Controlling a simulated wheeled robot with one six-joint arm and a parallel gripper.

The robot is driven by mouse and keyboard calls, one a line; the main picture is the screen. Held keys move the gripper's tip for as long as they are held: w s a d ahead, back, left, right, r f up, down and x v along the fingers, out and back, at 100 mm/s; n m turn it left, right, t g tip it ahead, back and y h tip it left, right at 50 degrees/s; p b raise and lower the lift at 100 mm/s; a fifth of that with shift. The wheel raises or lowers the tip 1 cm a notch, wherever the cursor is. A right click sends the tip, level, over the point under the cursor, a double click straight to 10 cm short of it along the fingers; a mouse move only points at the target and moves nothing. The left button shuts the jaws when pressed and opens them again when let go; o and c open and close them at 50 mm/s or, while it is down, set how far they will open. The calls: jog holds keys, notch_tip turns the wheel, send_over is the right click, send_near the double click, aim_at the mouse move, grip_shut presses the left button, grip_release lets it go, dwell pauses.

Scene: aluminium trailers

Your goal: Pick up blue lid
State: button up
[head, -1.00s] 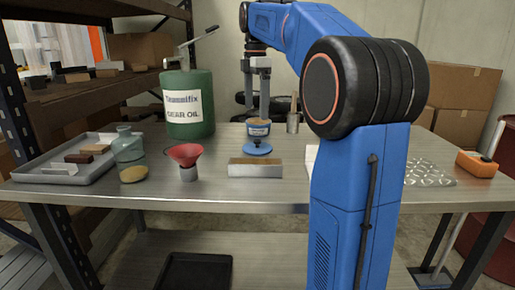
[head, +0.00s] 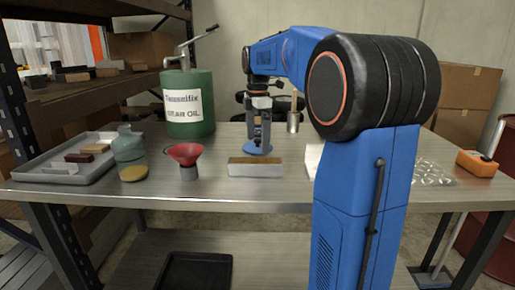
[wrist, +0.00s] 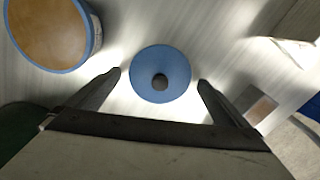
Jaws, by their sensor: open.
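The blue lid (head: 256,150) is a flat round disc lying on the metal table. In the wrist view the lid (wrist: 147,88) shows from above with a dark round knob at its centre. My gripper (head: 258,139) points down over it. In the wrist view my gripper (wrist: 160,77) is open and empty, with one finger on each side of the lid; I cannot tell the exact height of the fingertips above the table.
A blue-rimmed tin with brown contents (wrist: 48,32) stands close to the lid. A brown-topped block (head: 256,168) lies in front. A red funnel (head: 184,154), a glass jar (head: 129,146) and a green oil drum (head: 189,104) stand to the left.

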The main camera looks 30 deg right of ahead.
jog(key=shift+f, duration=0.3)
jog(key=c, duration=1)
jog(key=shift+r, duration=0.1)
